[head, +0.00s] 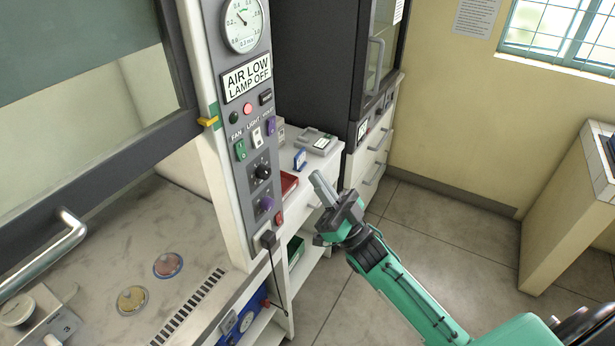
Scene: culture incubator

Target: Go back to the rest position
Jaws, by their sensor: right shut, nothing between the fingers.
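My right gripper (323,188) is shut and empty. It is at the end of my green right arm, which comes in from the lower right. The gripper is in front of the white side bench (322,172), to the right of the cabinet's control panel (252,150). I cannot tell whether its fingertips are clear of the bench edge. My left gripper is not in the head view.
A red tray (289,183) and a grey device (317,142) are on the bench. A dark incubator (310,60) stands behind. Floor (440,225) is clear at right.

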